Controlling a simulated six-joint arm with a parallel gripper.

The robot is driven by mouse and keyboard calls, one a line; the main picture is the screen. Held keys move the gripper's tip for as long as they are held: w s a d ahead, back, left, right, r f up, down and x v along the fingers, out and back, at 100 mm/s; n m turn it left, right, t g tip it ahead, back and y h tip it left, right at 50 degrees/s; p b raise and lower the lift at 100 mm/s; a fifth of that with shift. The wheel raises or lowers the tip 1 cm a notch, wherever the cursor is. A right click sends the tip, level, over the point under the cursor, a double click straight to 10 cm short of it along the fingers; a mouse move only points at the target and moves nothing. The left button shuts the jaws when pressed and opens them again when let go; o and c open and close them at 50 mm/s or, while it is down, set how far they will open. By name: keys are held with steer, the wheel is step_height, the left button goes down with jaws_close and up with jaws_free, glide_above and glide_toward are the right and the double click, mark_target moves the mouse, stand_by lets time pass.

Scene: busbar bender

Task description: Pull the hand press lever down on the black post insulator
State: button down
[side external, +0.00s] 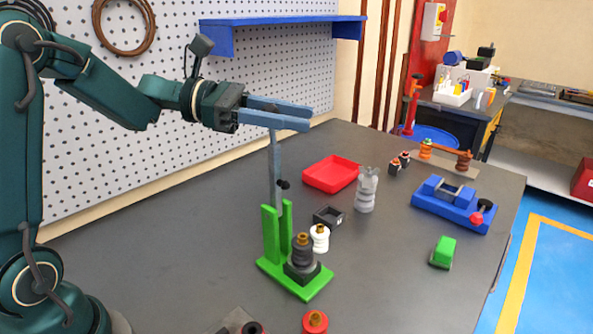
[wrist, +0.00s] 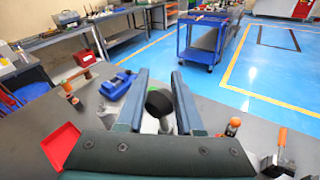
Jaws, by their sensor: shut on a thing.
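The hand press has a green base (side external: 292,285) and green uprights, with a grey lever (side external: 274,170) standing nearly upright. A black post insulator (side external: 302,252) with a brass-coloured top sits upright in a dark seat on the base, beside the uprights. My gripper (side external: 294,117) is at the top end of the lever, high above the insulator, its fingers pointing right. In the wrist view, the lever's black round knob (wrist: 159,103) lies between the two blue-grey fingers, which are shut on the lever. The insulator cannot be made out in the wrist view.
A white insulator (side external: 319,238) stands just behind the press and a red one (side external: 315,322) in front. A red tray (side external: 331,174), a grey insulator (side external: 367,190), a blue vise-like fixture (side external: 452,204) and a green block (side external: 443,251) lie to the right. A pegboard wall (side external: 150,175) is behind.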

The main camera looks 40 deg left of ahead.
steer(key=d+f+m+g+y, duration=0.1)
steer(key=d+f+m+y, duration=0.1)
steer(key=d+f+y, duration=0.3)
steer(key=d+f+m+g+y, duration=0.1)
steer(key=d+f+m+y, duration=0.15)
steer(key=d, duration=0.55)
steer(key=shift+w+d+f+m+y, duration=0.1)
steer(key=shift+d+f+m+y, duration=0.25)
steer(key=shift+f+y, duration=1.35)
steer(key=shift+s+d+f+m+y, duration=0.1)
steer(key=shift+d+f+m+y, duration=0.25)
steer(key=shift+f+y, duration=1.35)
steer(key=shift+w+d+f+m+y, duration=0.1)
steer(key=shift+d+f+m+y, duration=0.3)
steer(key=shift+f, duration=2.3)
steer(key=shift+a+y, duration=0.2)
steer(key=shift+y, duration=0.05)
steer(key=c, duration=0.6)
jaws_free()
steer(key=shift+f, duration=0.1)
steer(key=shift+o, duration=0.2)
